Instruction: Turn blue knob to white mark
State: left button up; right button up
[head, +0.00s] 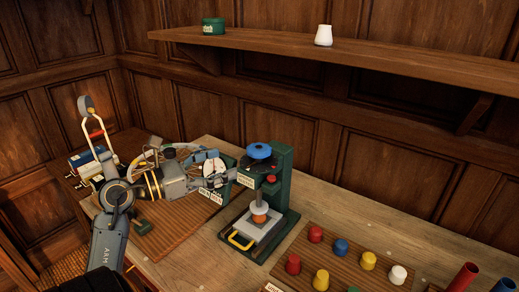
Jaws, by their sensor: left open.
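The blue knob (259,151) is a round disc at the top of a green press-like stand (285,172) on the table. A white mark for the knob cannot be made out at this size. My left gripper (222,173) is open and empty. In the picture it is just left of the knob and a little lower; no contact with the knob shows. My right gripper is not in view.
A wooden board with red, blue, yellow and white (398,273) pegs lies right of the stand. Red tubes (462,278) stand at the far right. A wall shelf (400,60) above holds a green tin (213,26) and a white jar (323,36). The tabletop behind the pegs is clear.

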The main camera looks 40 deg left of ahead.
aim_at(260, 148)
pick_arm(q)
jog(key=p+x, duration=0.3)
jog(key=x, duration=0.6)
jog(key=shift+w, duration=0.45)
jog(key=shift+w+d, duration=0.2)
jog(key=shift+w, duration=0.25)
jog(key=c, duration=1.2)
jog(key=shift+o, duration=0.2)
jog(key=shift+n+y+p, duration=0.5)
jog(key=shift+y+p, duration=0.3)
jog(key=shift+p, duration=0.05)
jog(key=shift+y, duration=0.3)
jog(key=shift+n, duration=0.3)
